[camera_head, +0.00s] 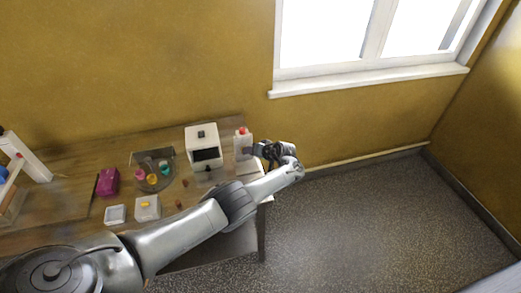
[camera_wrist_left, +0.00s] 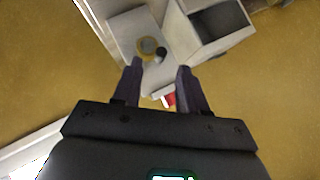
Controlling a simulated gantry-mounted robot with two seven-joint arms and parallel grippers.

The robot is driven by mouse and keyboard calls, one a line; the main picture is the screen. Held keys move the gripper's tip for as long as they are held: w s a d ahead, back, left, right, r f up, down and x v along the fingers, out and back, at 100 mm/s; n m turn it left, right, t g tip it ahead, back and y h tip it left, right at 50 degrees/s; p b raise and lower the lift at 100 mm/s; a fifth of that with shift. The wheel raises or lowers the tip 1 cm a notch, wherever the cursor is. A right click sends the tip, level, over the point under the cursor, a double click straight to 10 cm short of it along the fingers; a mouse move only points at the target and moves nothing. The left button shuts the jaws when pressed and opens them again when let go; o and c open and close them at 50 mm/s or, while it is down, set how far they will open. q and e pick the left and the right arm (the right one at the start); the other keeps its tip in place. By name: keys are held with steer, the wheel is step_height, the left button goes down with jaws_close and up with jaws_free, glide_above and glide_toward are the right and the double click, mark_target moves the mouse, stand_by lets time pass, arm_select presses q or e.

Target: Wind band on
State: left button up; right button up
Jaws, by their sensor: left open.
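I cannot make out a separate band in either view. A white box-shaped machine (camera_head: 202,138) with a dark front opening stands near the back edge of the table; part of it also shows in the left wrist view (camera_wrist_left: 208,45). Beside it stands a white upright unit (camera_head: 243,145) with a red top. In the left wrist view, a pale surface carries a tan round disc (camera_wrist_left: 147,45) with a small dark knob (camera_wrist_left: 161,53). My left gripper (camera_wrist_left: 159,67) is open, with its fingertips near the disc; it also shows beside the upright unit (camera_head: 254,150). My right gripper is out of view.
A white frame (camera_head: 25,155) stands far left. The floor right of the table is clear.

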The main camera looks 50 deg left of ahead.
arm_select(q)
steer(key=p+v, duration=0.1)
steer(key=v, duration=0.5)
steer(key=shift+d+r+p, duration=0.15)
steer(key=shift+d+p, duration=0.1)
steer(key=shift+p, duration=0.05)
steer(key=w+r+n+t+y+b, duration=0.45)
steer(key=w+r+t, duration=0.25)
steer(key=r, duration=0.3)
steer(key=s+f+m+t+y+b, duration=0.1)
steer(key=s+f+b, duration=0.2)
steer(key=s+f, duration=0.45)
steer(key=s+f+b, duration=0.4)
steer(key=s+f, duration=0.1)
steer(key=f, duration=0.5)
steer(key=x, duration=1)
steer(key=shift+b, duration=0.3)
